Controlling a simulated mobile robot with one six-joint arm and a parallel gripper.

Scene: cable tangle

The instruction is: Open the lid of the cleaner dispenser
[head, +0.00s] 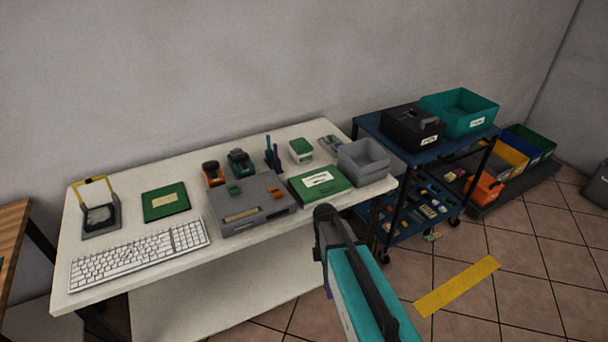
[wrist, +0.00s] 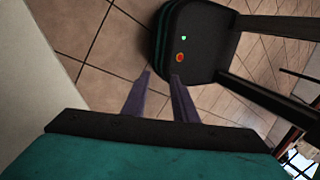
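No object is clearly marked as the cleaner dispenser. A small white tub with a green lid (head: 301,147) stands at the back of the white table in the head view and may be it; its lid looks shut. My gripper shows in the wrist view (wrist: 162,78) with its two purple fingers apart and nothing between them. It points down toward the tiled floor, off the table's front edge and well away from the tub. In the head view my arm hides most of the gripper.
The white table (head: 245,255) holds a keyboard (head: 135,254), a grey case (head: 251,204), a green box (head: 320,184), a grey bin (head: 364,162) and a yellow-framed holder (head: 98,208). A blue cart (head: 425,153) stands right. The floor ahead has a yellow strip (head: 457,286).

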